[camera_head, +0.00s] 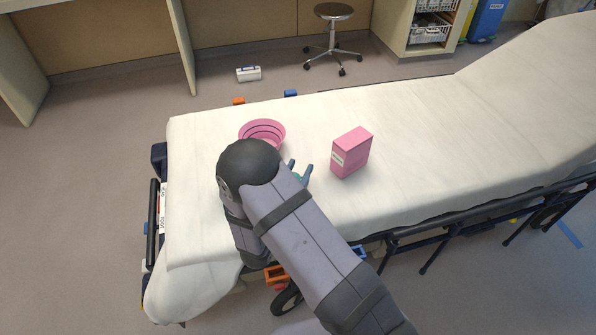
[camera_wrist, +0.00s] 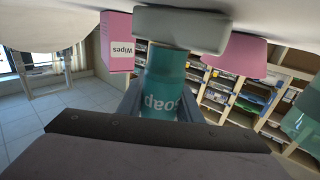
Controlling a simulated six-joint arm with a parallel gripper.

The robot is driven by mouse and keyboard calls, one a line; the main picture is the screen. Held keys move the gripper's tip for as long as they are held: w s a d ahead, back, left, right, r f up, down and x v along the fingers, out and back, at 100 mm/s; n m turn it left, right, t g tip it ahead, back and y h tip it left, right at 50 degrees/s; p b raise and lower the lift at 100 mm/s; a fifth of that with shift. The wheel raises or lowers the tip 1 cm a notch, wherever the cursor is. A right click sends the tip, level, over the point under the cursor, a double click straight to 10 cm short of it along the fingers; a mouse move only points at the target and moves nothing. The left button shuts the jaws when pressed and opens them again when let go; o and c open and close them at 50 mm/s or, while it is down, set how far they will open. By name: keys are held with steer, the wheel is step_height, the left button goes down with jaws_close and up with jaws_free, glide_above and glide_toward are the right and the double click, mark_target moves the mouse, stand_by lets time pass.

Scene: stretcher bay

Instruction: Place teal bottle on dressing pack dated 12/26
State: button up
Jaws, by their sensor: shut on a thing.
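My gripper (camera_wrist: 160,98) is shut on the teal bottle (camera_wrist: 165,85), which bears the word "soap"; the wrist view is upside down. A pale grey-green flat pack (camera_wrist: 185,28) lies on the bed at the bottle's lower end. I cannot tell whether they touch, and no date on the pack is readable. In the head view my gripper (camera_head: 299,173) is low over the bed, just left of the pink box, with a little teal showing between its fingers. My arm hides most of the bottle, and I cannot make out the pack there.
The white stretcher bed (camera_head: 430,130) has free room at the right. A pink box (camera_head: 351,153), marked "Wipes" in the wrist view (camera_wrist: 118,42), stands right of my gripper. A pink bowl (camera_head: 263,130) is behind my arm. A stool (camera_head: 333,38) stands on the floor beyond.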

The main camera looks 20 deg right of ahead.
steer(key=shift+f, duration=0.15)
steer(key=o, duration=1.1)
steer(key=shift+r, duration=0.2)
steer(key=b+v, duration=0.1)
steer(key=v, duration=1.1)
